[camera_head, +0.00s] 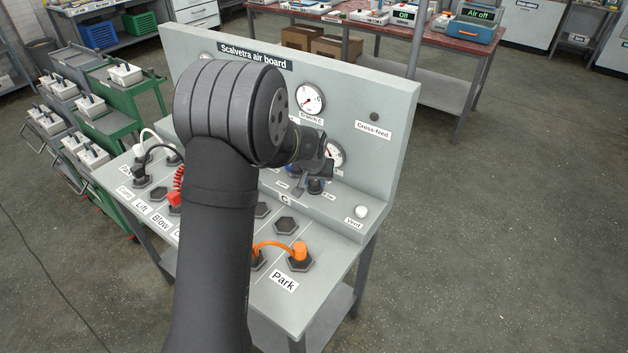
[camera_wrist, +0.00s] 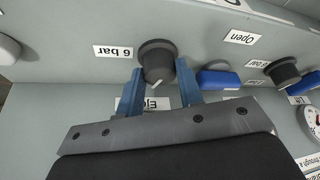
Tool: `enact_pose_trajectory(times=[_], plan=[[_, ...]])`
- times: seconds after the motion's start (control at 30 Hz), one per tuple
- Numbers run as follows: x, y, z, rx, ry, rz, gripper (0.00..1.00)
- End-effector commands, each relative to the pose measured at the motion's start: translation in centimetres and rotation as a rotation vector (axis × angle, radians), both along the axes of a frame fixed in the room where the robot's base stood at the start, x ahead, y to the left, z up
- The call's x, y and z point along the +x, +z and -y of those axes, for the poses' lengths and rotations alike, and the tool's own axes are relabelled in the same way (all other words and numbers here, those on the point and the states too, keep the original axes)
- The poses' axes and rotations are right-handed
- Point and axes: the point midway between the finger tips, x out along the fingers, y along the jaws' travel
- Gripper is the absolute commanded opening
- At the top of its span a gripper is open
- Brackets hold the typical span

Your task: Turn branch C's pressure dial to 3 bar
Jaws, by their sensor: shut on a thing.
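A black round pressure dial (camera_wrist: 158,56) with a white pointer mark sits on the grey ledge, at the end by the white vent knob (camera_head: 361,211). My gripper (camera_wrist: 160,68) is shut on it, one blue finger on each side. In the wrist view the pointer mark points down and slightly left, away from the "6 bar" label (camera_wrist: 113,52). Another label (camera_wrist: 157,103) behind the fingers is partly hidden. The Branch C gauge (camera_head: 310,98) is above.
A blue lever (camera_wrist: 218,79) stands close beside the dial, with another black dial (camera_wrist: 283,71) beyond it. The Cross-feed knob (camera_head: 374,117) is on the upright panel. An orange hose (camera_head: 272,245) loops at the Park socket on the lower deck.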

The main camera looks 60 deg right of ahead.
Motion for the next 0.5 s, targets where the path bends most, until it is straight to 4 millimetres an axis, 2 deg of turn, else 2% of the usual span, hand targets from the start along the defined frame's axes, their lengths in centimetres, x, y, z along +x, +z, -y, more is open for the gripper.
enact_pose_trajectory(times=[0.2, 0.5], plan=[[-0.14, 0.01, 0.06, 0.001, 0.156, 0.000, 0.11], [-0.16, -0.05, 0.06, 0.002, 0.298, -0.001, 0.11]])
